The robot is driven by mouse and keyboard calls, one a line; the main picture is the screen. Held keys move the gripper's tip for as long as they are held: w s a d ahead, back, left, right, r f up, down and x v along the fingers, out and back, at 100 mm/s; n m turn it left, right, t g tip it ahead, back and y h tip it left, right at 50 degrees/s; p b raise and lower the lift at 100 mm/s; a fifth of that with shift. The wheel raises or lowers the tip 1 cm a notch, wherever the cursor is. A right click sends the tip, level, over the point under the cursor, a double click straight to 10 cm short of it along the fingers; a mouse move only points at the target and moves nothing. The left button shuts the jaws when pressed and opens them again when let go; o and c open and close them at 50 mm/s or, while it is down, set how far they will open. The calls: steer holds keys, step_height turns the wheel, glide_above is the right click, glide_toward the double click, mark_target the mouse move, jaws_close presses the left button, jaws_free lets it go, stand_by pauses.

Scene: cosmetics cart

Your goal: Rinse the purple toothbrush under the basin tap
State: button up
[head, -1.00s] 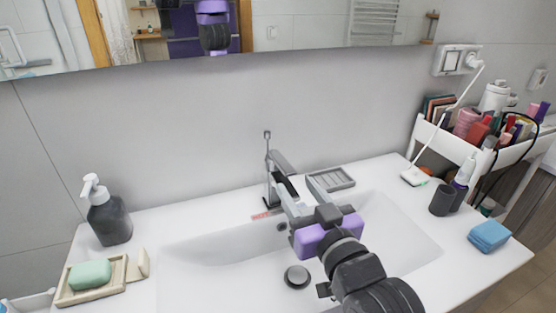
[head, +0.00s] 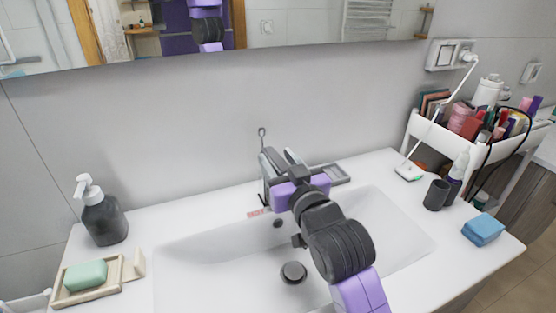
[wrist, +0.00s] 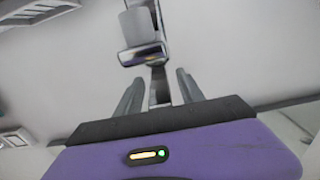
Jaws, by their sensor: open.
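My gripper (head: 279,158) is open with nothing held, at the basin tap. In the wrist view the tap (wrist: 145,50) shows ahead of and between my two parted fingers (wrist: 160,90); I cannot tell whether they touch it. In the head view my gripper hides most of the tap (head: 262,133), which stands at the back rim of the white basin (head: 200,247). A small pinkish strip (head: 257,212) lies by the tap's foot; I cannot tell what it is. I cannot make out a purple toothbrush with certainty.
A soap dispenser (head: 103,215) and green soap (head: 86,275) on a dish are at left. A dark cup (head: 436,195), a white-and-purple tube (head: 457,172) and a blue sponge block (head: 483,230) are at right. A loaded cart (head: 470,140) stands behind them. The wall and mirror are close behind the tap.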

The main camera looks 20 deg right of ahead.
jaws_close()
stand_by(1.4)
